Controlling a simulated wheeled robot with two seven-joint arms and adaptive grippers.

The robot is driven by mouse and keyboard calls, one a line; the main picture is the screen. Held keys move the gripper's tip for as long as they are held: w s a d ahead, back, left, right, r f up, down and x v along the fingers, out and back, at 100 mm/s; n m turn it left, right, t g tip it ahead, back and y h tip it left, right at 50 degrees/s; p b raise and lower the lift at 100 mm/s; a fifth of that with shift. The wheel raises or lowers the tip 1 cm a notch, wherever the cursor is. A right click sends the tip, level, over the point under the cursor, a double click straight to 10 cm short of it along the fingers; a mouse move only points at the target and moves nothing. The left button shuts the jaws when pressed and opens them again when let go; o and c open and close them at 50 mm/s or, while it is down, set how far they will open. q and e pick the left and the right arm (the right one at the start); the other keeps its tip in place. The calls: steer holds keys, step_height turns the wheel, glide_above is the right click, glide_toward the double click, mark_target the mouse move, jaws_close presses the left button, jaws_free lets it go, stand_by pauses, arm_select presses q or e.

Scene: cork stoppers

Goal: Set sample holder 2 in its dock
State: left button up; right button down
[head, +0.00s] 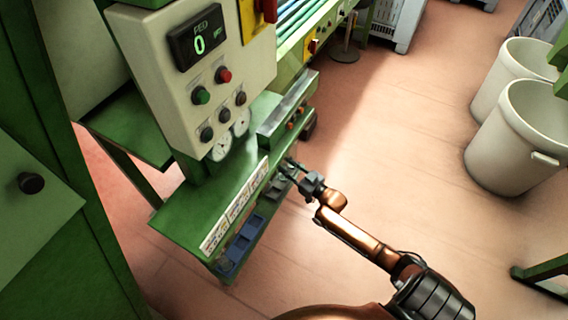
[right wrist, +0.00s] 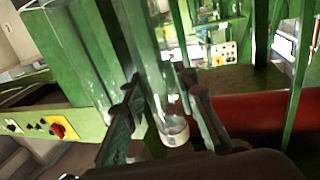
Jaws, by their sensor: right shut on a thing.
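My right gripper (head: 291,166) is at the front edge of the green bench, near the right end of a row of docks. In the right wrist view its two fingers (right wrist: 161,88) stand on either side of a clear cylinder with a pale base, the sample holder (right wrist: 174,131), and it is shut on it. I cannot read a number on the holder. In the head view the holder is too small to make out. Blue docks (head: 233,252) sit low along the bench front, below a white label strip (head: 232,208). My left gripper is not in view.
Open floor (head: 380,140) lies to the right, with white bins (head: 515,140) beyond.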

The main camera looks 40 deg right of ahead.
steer(key=shift+f+b, duration=0.3)
steer(key=shift+f, duration=0.3)
stand_by(0.3)
steer(key=c, duration=1.5)
jaws_free()
steer(key=shift+o, duration=0.2)
steer(key=s+d, duration=0.1)
steer(key=s, duration=1.1)
steer(key=shift+d, duration=0.25)
